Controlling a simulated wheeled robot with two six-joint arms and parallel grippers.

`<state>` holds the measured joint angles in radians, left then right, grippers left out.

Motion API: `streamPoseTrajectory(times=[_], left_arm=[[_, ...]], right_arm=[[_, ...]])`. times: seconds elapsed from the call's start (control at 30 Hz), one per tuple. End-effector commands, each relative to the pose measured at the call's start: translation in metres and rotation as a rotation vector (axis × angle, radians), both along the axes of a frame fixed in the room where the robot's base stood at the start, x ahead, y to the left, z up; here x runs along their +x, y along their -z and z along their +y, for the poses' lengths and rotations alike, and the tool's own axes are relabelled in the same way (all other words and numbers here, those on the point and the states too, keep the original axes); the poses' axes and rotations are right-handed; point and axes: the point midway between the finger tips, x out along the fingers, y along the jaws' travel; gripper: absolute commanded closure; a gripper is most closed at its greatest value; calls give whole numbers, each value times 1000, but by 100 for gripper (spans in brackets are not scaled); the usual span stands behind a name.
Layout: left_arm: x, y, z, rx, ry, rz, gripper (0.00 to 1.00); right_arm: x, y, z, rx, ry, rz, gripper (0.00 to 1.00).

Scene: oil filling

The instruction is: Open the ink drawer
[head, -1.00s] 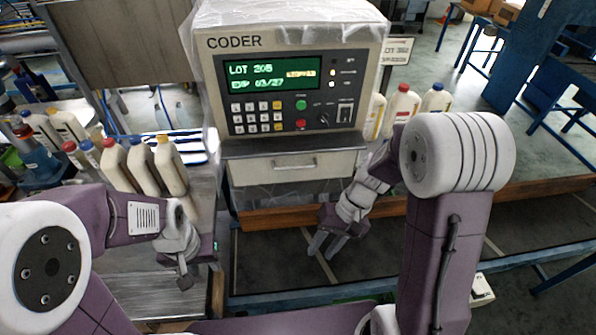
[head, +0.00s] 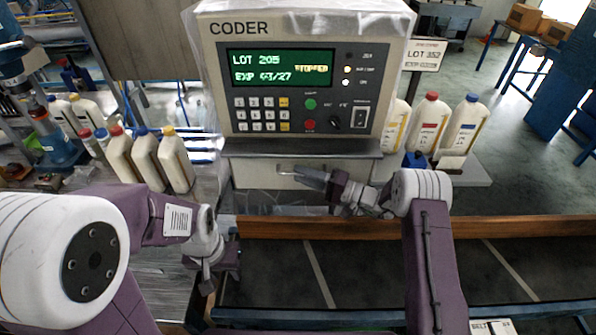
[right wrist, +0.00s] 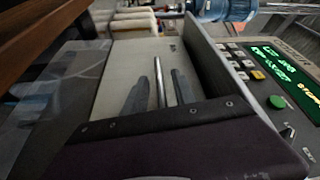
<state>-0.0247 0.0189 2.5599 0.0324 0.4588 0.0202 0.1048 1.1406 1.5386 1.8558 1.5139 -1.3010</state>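The ink drawer (head: 250,172) is the pale front under the coder (head: 222,100), and it looks shut. Its metal bar handle (right wrist: 159,80) shows in the right wrist view. My right gripper (head: 297,173) is at the drawer front in the head view, covering much of the handle. In the right wrist view its two fingers (right wrist: 158,95) stand on either side of the bar, with gaps visible; it is open. My left gripper (head: 207,284) hangs low at the left, away from the drawer; its finger opening is unclear.
The coder's keypad and green screen (head: 280,68) sit above the drawer. White bottles (head: 160,160) stand left of the coder and more bottles (head: 428,122) stand right. A conveyor with a brown rail (head: 300,228) runs below the drawer. The belt is clear.

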Motion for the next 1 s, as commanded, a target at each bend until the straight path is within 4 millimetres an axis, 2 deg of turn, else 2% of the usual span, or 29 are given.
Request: streamPoseTrajectory(times=[0.13, 0.4, 0.43, 0.53, 0.57, 1.0], left_arm=[[0, -4, 0, 0, 0, 0, 64], [0, -4, 0, 0, 0, 0, 64], [0, -4, 0, 0, 0, 0, 64], [0, -4, 0, 0, 0, 0, 64], [0, -4, 0, 0, 0, 0, 64], [0, -4, 0, 0, 0, 0, 64]], right_arm=[[6, -1, 15, -1, -1, 1, 68], [8, -1, 18, 0, 1, 2, 68], [8, -1, 18, 0, 1, 2, 70], [8, -1, 18, 0, 1, 2, 98], [8, -1, 18, -1, 1, 3, 100], [7, -1, 18, -1, 0, 3, 100]])
